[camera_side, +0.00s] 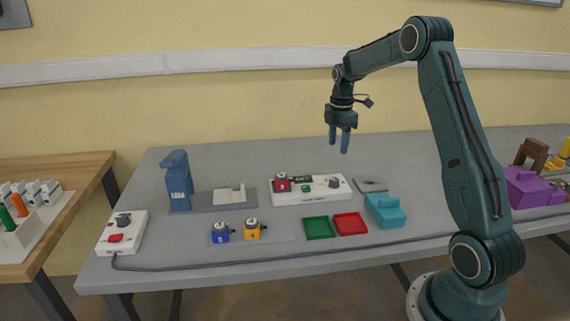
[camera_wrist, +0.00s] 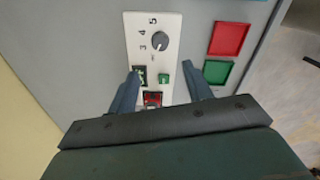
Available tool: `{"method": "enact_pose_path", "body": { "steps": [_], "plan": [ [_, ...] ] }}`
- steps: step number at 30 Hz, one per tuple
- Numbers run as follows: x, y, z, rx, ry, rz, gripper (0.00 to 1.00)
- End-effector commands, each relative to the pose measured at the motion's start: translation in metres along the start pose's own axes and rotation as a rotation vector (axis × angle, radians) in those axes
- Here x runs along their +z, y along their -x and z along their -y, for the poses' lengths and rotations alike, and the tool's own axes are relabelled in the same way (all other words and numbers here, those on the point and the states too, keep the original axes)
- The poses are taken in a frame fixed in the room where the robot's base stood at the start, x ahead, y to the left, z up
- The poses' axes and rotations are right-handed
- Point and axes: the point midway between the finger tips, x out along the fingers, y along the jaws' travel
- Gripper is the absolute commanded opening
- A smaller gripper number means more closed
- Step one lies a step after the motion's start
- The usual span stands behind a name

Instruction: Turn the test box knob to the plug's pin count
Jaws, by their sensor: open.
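The white test box (camera_side: 311,197) lies on the grey table, and it also shows in the wrist view (camera_wrist: 169,60). Its round dark grey knob (camera_side: 334,183) shows in the wrist view (camera_wrist: 160,40) beside the printed numbers 3, 4 and 5; I cannot tell the exact pointer setting. A red plug (camera_side: 282,183) sits at the box's other end, partly hidden by my gripper in the wrist view (camera_wrist: 152,98). Its pins are not visible. My gripper (camera_side: 339,148) is open and empty, well above the box, pointing down. A small green button (camera_wrist: 164,78) appears between its fingers.
Green (camera_side: 319,228) and red (camera_side: 350,224) trays lie in front of the box, with a teal block (camera_side: 385,211) to their right. Blue (camera_side: 220,232) and yellow (camera_side: 252,229) plugs stand front left. A blue upright device (camera_side: 178,182) and another knobbed white box (camera_side: 122,232) stand farther left.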

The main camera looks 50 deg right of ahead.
Motion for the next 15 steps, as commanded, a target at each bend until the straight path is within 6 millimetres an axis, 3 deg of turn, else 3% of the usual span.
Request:
{"method": "enact_pose_path", "body": {
  "steps": [15],
  "plan": [
    [0.000,-0.074,0.001,-0.004,-0.001,-0.001,0.50]
  ]
}}
